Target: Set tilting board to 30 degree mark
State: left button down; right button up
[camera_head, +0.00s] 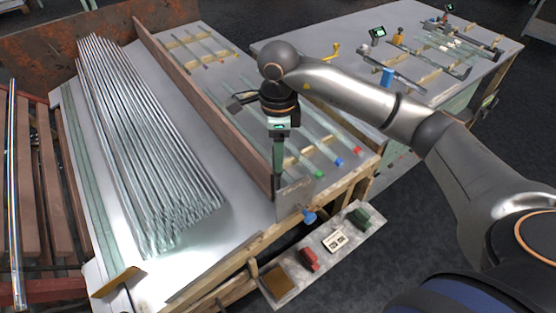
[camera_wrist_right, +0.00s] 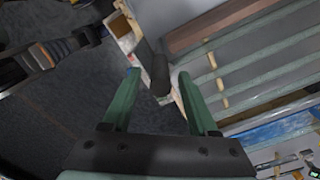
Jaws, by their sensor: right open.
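I take the pale board (camera_head: 225,220) with a brown divider rail (camera_head: 200,100) to be the tilting board; it bears a bundle of glass tubes (camera_head: 140,140). A grey plate (camera_head: 293,196) stands at its near right corner, with a blue knob (camera_head: 308,216) just below. I cannot read any degree marks. My right gripper (camera_head: 278,195) points down at this corner, in front of the rail's near end. In the right wrist view its green fingers (camera_wrist_right: 158,75) are apart, with a dark rounded part (camera_wrist_right: 160,82) showing between them; contact is unclear. My left gripper is not in view.
A low shelf (camera_head: 350,225) below the corner holds a red item (camera_head: 309,260), a green item (camera_head: 358,217) and a brown-topped box (camera_head: 278,283). Tubes with coloured ends lie right of the rail. Another workbench (camera_head: 440,95) stands at the back right.

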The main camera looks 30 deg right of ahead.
jog(key=shift+f, duration=1.9)
grip_shut()
